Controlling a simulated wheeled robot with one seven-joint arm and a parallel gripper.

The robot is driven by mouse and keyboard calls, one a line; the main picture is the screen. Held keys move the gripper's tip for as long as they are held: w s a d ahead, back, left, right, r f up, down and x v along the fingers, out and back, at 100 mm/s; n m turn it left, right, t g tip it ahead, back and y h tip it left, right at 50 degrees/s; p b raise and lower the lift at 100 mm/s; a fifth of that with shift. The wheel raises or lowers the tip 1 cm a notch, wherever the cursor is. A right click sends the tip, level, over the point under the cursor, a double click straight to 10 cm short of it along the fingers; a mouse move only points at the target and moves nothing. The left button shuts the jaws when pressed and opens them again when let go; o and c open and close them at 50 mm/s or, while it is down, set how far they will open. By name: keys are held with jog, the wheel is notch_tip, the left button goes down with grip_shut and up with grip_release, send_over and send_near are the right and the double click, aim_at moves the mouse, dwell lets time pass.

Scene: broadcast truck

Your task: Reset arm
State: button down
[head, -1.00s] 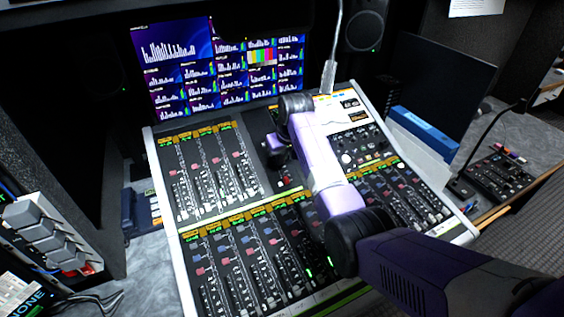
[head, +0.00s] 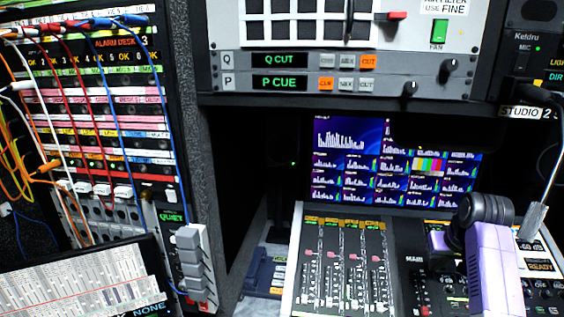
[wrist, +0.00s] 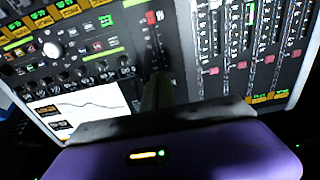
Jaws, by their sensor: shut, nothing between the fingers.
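My gripper (wrist: 157,88) shows in the wrist view as dark, narrow fingers beyond the purple hand, shut with nothing held. It hangs over the mixing console (wrist: 205,90), with the console's faders and knobs below it. Whether the fingertips touch the panel, I cannot tell. In the head view my purple arm with its black joint stands at the lower right, in front of the console (head: 312,250). The fingers are hidden or too small to make out there.
A monitor wall (head: 345,175) stands behind the console. A control panel (head: 300,72) overhangs above it. A gooseneck microphone (head: 535,220) stands close to my arm.

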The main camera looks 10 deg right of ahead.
jog(key=w+d+r+t+h, duration=0.2)
jog(key=w+r+t, duration=0.2)
jog(key=w+r, duration=0.15)
jog(key=s+a+f+t, duration=0.3)
jog(key=s+a+t, duration=0.1)
jog(key=s+a, duration=0.5)
jog(key=s+a+f+t, duration=0.4)
jog(key=s+a, duration=0.3)
jog(key=s, duration=0.4)
jog(key=s+a+n+y, duration=0.1)
jog(key=s+a, duration=0.3)
jog(key=s, duration=0.7)
jog(key=s+a+n+g+y, duration=0.1)
jog(key=s+a, duration=0.3)
jog(key=s, duration=0.7)
jog(key=s+a+n+g+y+b, duration=0.1)
jog(key=s+a, duration=0.3)
jog(key=s, duration=0.7)
jog(key=shift+s+a+f, duration=0.15)
jog(key=shift+s+f, duration=0.15)
jog(key=shift+f, duration=0.15)
